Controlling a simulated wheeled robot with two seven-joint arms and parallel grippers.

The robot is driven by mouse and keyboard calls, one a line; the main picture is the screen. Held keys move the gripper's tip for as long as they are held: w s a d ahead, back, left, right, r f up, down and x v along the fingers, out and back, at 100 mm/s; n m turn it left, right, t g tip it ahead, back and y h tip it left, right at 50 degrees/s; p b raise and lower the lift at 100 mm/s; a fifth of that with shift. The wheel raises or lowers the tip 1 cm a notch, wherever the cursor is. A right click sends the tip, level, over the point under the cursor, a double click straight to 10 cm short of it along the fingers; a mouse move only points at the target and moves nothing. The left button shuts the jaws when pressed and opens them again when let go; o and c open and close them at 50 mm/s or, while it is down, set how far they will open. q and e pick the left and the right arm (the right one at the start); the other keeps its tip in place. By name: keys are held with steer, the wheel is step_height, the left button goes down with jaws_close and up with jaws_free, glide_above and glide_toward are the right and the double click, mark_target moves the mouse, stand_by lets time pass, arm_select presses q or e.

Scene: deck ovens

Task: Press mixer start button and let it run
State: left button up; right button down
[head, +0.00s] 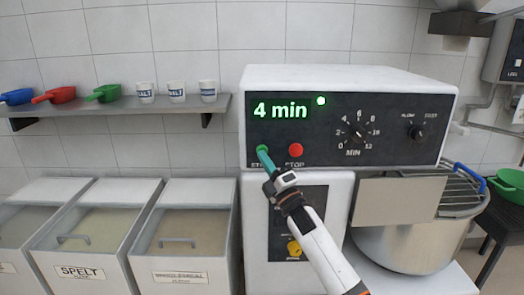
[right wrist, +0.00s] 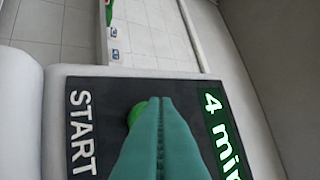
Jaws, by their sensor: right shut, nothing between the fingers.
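The mixer (head: 350,82) has a black panel with a lit green "4 min" display (head: 280,111) and a lit green lamp (head: 321,101). The green start button (head: 260,149) is mostly hidden behind my right gripper (head: 264,153), whose teal fingers are shut and empty. In the right wrist view the fingers (right wrist: 162,105) lie over the start button (right wrist: 137,113), beside the word START; whether they touch it I cannot tell. The red stop button (head: 295,150) is just right of the gripper. The steel bowl (head: 405,245) sits at the lower right. My left gripper is not in view.
The minute dial (head: 358,134) and a second knob (head: 416,132) are on the same panel. Flour bins (head: 95,235) stand at the left below a shelf (head: 110,108) with scoops and salt cups. A wire guard (head: 462,190) shows by the bowl.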

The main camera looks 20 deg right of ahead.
steer(key=shift+s+a, duration=0.1)
steer(key=shift+s, duration=0.3)
steer(key=shift+s+a+p, duration=0.25)
steer(key=shift+s+p, duration=0.2)
steer(key=shift+s, duration=0.35)
steer(key=shift+s+a+p, duration=0.2)
steer(key=shift+s+p, duration=0.3)
steer(key=shift+s, duration=0.3)
steer(key=shift+s+a+p, duration=0.25)
steer(key=shift+s+p, duration=0.2)
steer(key=shift+s, duration=0.35)
